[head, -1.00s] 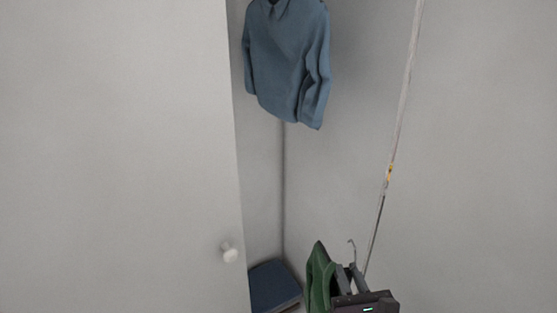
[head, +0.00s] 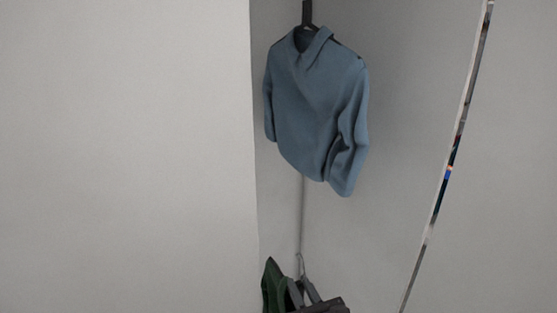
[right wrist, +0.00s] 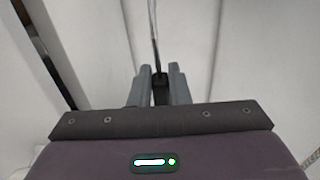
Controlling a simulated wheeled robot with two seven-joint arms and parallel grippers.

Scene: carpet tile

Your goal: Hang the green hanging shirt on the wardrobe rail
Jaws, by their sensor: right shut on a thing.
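The green shirt (head: 272,286) is at the bottom of the head view, partly cut off by the frame edge. My right gripper (head: 303,287) is shut on the hanger of the green shirt, and the hanger's hook (head: 300,264) sticks up above the fingers. In the right wrist view the gripper (right wrist: 160,80) is shut around the dark hanger neck, with the thin hook (right wrist: 154,35) rising from it. The wardrobe rail is not in view. My left gripper is not in view.
A blue shirt (head: 318,105) hangs on a dark hanger (head: 307,14) inside the wardrobe, above the green shirt. A pale door panel (head: 125,150) fills the left. A narrow panel edge (head: 446,175) runs down the right side.

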